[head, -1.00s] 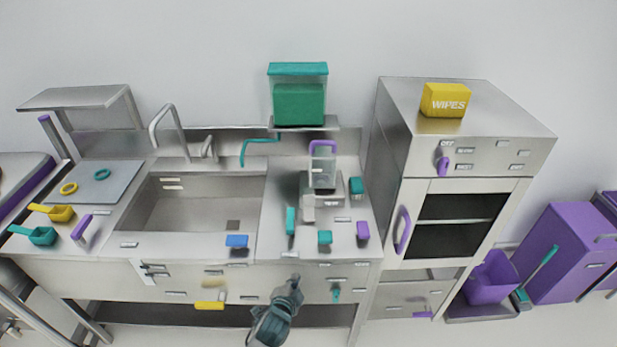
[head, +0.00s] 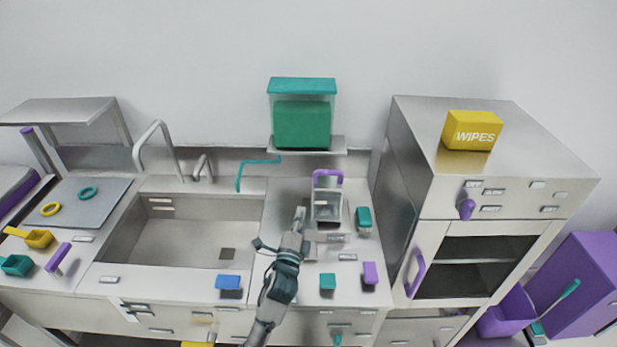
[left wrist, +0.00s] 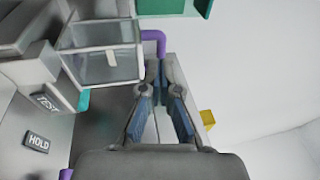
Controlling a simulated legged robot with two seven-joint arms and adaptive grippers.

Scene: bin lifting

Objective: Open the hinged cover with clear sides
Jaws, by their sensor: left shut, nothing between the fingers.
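The hinged cover with clear sides (head: 326,203) is a small see-through box on a metal unit on the counter, right of the sink. Its purple handle (head: 328,174) arches over the top. My left gripper (head: 299,214) is shut and empty, just left of the cover and lower than the handle in the head view. In the left wrist view the clear cover (left wrist: 102,62) is at upper left, and the purple handle (left wrist: 157,36) lies just beyond my fingertips (left wrist: 159,68). I cannot tell whether they touch. My right gripper is not in view.
A shelf (head: 330,145) with a green container (head: 302,122) hangs above the counter. A teal block (head: 363,218) stands right of the cover. A tall metal cabinet (head: 405,160) rises further right. The sink (head: 190,230) is left of my arm.

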